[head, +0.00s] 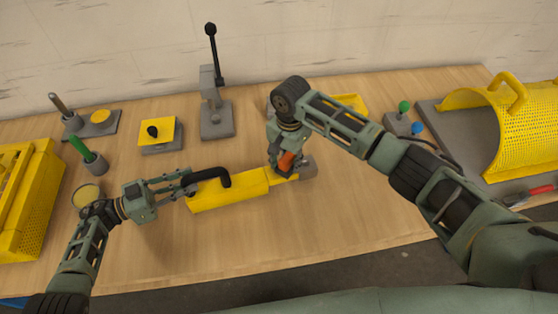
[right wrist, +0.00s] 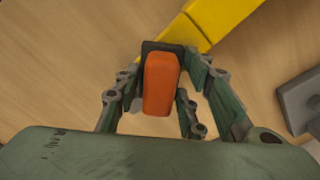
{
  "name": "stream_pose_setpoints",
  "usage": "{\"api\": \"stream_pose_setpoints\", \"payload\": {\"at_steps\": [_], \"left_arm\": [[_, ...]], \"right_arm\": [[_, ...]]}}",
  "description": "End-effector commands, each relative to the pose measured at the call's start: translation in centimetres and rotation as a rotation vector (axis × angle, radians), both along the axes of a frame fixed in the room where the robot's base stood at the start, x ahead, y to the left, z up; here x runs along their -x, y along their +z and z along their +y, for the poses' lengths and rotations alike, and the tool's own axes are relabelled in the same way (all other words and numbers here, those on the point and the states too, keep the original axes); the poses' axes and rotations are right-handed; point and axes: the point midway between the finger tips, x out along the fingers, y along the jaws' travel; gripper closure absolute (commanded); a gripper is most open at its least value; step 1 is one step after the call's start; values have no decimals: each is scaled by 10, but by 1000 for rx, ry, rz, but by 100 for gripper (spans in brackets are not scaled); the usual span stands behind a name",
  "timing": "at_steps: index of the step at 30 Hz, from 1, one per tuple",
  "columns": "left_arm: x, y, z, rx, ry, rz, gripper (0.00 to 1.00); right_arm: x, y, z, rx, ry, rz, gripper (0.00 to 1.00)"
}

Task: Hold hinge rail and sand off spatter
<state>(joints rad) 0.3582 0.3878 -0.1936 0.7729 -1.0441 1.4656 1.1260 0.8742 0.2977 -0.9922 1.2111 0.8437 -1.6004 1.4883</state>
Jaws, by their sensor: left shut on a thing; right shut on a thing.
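The hinge rail (head: 240,188) is a long yellow bar lying on the wooden table, with a curved black handle (head: 212,174) above its left part. My left gripper (head: 190,183) is shut on this handle at its left end. My right gripper (head: 287,160) is shut on an orange sanding block (right wrist: 162,84) with a dark pad at the rail's right end. In the right wrist view the pad overlaps the edge of the yellow rail (right wrist: 218,20); contact cannot be told. No spatter can be made out.
Behind stand a lever press (head: 215,115) and a yellow plate with a black knob (head: 160,134). A yellow perforated guard (head: 515,130) is at right, a yellow crate (head: 25,205) at left.

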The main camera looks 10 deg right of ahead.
Motion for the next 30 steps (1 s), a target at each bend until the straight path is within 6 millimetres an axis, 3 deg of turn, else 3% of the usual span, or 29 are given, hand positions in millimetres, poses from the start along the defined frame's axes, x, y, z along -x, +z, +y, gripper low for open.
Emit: {"api": "stream_pose_setpoints", "payload": {"at_steps": [6, 30], "left_arm": [[-1, 2, 0, 5, -1, -5, 100], [-1, 2, -1, 4, -1, -4, 100]], "right_arm": [[-3, 0, -21, 3, -1, 0, 98], [8, 0, 55, -1, 1, 2, 98]]}}
